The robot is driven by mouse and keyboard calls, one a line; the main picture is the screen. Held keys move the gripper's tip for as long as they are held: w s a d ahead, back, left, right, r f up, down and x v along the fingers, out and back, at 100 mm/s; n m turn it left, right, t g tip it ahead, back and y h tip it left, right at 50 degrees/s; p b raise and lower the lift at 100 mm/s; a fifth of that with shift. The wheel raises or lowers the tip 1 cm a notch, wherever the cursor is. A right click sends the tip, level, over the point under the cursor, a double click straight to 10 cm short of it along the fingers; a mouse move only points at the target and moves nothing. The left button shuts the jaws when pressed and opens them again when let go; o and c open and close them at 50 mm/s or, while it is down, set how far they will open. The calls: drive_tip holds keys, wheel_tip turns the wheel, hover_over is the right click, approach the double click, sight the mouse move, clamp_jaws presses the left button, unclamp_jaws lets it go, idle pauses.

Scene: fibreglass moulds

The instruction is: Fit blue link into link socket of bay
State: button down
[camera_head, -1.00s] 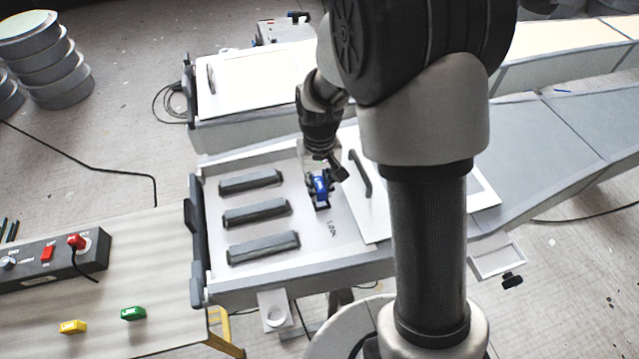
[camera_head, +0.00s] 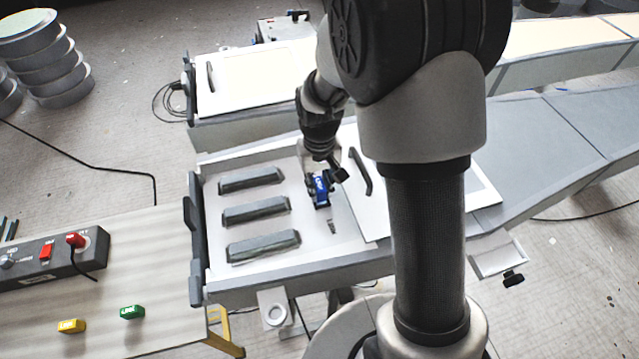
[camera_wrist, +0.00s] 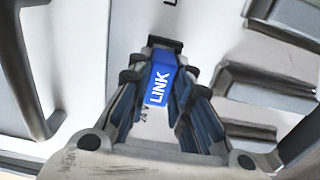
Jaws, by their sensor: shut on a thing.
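The blue link (camera_head: 319,190), marked LINK, is between the fingers of my gripper (camera_head: 324,180) over the bay (camera_head: 225,283). In the wrist view the blue link (camera_wrist: 161,84) stands between both fingertips of my gripper (camera_wrist: 160,88), which is shut on it. A dark socket (camera_wrist: 165,43) shows at the link's far end. The link's end is at or just above this socket; I cannot tell whether it is inside. The fingers and link hide most of the socket in the head view.
Several grey bars (camera_head: 256,212) lie in the bay left of my gripper. A white lid (camera_head: 372,215) with a dark handle (camera_head: 360,172) lies to the right, close to the gripper. A yellow link (camera_head: 71,326) and a green link (camera_head: 132,312) lie on the side table (camera_head: 165,250).

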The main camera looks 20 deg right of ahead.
sight(320, 185)
drive_tip(key=shift+f+b, duration=0.45)
drive_tip(key=shift+f, duration=0.25)
drive_tip(key=c, duration=1.4)
unclamp_jaws()
drive_tip(key=shift+r, duration=0.1)
drive_tip(key=shift+o, duration=0.2)
wheel_tip(320, 185, up, 11)
drive_tip(key=shift+r, duration=0.5)
